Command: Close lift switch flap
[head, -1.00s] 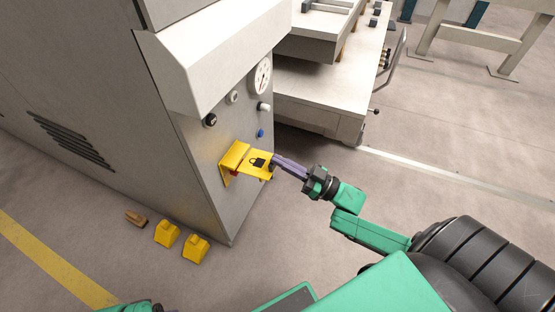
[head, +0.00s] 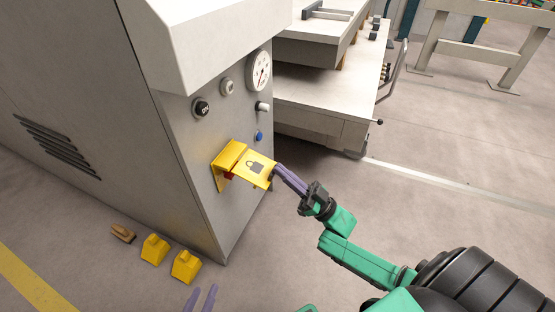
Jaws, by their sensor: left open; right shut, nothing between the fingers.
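The yellow lift switch flap (head: 257,167) with a padlock mark stands raised, sticking out from its yellow housing (head: 227,162) on the side of the grey machine cabinet. A bit of red shows under the flap. My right gripper (head: 277,170) is shut and empty, its purple fingertips at the flap's outer edge; whether they touch it I cannot tell. My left gripper (head: 201,297) is open and empty at the bottom edge, low in front of the cabinet, with only its purple fingers in view.
The cabinet panel (head: 196,143) carries a black knob (head: 201,108), a gauge (head: 259,70) and a blue button (head: 259,136) near the flap. Two yellow blocks (head: 186,267) and a brown brush-like item (head: 123,233) lie on the floor.

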